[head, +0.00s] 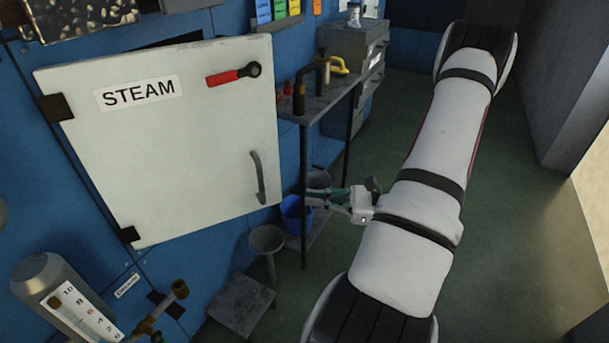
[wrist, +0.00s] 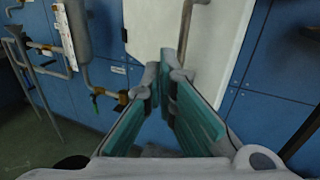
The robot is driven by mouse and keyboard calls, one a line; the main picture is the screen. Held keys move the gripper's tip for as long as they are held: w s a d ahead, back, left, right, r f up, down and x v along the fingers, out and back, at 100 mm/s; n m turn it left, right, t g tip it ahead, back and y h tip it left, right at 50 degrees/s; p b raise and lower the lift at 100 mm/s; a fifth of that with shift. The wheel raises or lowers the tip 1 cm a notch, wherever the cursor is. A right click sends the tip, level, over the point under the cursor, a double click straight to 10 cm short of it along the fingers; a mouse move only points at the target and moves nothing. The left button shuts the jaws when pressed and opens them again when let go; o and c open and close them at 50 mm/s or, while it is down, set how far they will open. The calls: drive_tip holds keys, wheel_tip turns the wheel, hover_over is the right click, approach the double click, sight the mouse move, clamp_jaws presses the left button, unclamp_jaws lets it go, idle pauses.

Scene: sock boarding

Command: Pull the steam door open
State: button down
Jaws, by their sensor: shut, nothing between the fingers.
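The white steam door (head: 165,150) hangs on the blue wall, with dark hinges on its left side and a STEAM label at its top. It looks shut or nearly so. A red-and-black lever (head: 232,75) is at its upper right, and a grey pull handle (head: 258,178) stands upright near its right edge. My gripper (head: 315,197) is to the right of the door in the head view, apart from the handle. In the wrist view, its teal fingers (wrist: 166,72) are together and empty, pointing toward the door's white panel (wrist: 215,50). They hide part of the panel.
A metal shelf (head: 318,105) with tools and a yellow-handled item stands right of the door. A blue bucket (head: 293,215) is low beside my gripper. A funnel (head: 266,239) and a grey gauge cylinder (head: 42,277) stand below the door. The green floor to the right is open.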

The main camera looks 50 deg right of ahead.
drive_tip(key=w+d+r+n+g+y+b, duration=0.1)
drive_tip(key=w+d+r+n+g+y, duration=0.1)
drive_tip(key=w+d+r+n, duration=0.5)
drive_tip(key=w+d+r+n+g+y, duration=0.15)
drive_tip(key=w+d+r+n, duration=0.25)
drive_tip(key=w+d+n, duration=0.75)
drive_tip(key=a+n, duration=0.2)
drive_tip(key=a, duration=0.9)
drive_tip(key=shift+w+f, duration=0.15)
drive_tip(key=shift+f, duration=0.05)
drive_tip(key=shift+d+t+y, duration=0.1)
drive_tip(key=shift+t+y, duration=0.15)
